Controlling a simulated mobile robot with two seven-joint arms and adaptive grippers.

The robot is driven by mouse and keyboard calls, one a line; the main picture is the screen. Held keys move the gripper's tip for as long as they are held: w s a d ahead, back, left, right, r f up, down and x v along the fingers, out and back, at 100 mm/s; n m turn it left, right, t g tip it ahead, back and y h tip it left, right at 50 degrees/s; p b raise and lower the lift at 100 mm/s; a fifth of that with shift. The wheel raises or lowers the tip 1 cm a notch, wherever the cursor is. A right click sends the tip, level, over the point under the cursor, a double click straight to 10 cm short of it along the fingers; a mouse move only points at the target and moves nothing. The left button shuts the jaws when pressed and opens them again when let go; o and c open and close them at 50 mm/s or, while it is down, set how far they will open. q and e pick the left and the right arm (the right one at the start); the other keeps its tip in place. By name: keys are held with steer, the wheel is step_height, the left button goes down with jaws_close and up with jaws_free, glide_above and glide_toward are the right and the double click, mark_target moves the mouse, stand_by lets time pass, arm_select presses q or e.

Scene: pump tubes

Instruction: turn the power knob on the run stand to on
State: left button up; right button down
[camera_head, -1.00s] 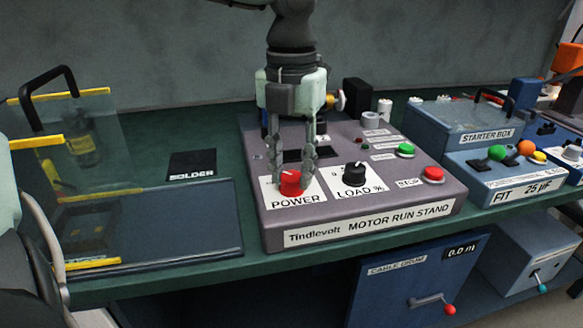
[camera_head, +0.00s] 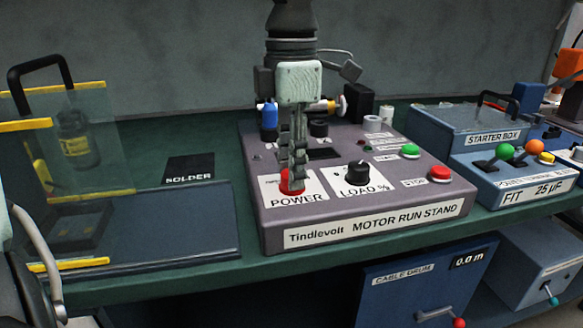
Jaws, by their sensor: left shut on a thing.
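The grey-purple motor run stand (camera_head: 240,165) sits on the green bench top. Its red power knob (camera_head: 286,187) is at the front left corner, on a white plate marked POWER. My left gripper (camera_head: 291,181) points straight down from above and is shut on the power knob. Its fingers appear nearly edge-on, one in front of the other, and cover most of the knob. The knob's pointer and the plate's position marks are largely hidden, so its setting cannot be read. My right gripper is not in view.
A black load knob (camera_head: 357,172) stands close to the right of the power knob. Green (camera_head: 410,151) and red (camera_head: 440,174) buttons are farther right. A blue cylinder (camera_head: 269,122) stands behind the gripper. A dark mat (camera_head: 150,225) lies left. The starter box (camera_head: 458,117) is at right.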

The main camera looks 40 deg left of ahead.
arm_select(q)
steer(key=m, duration=0.3)
steer(key=shift+m, duration=2.2)
steer(key=o, duration=1.2)
steer(key=shift+c, duration=0.2)
steer(key=shift+r, duration=0.1)
step_height(320, 180, up, 12)
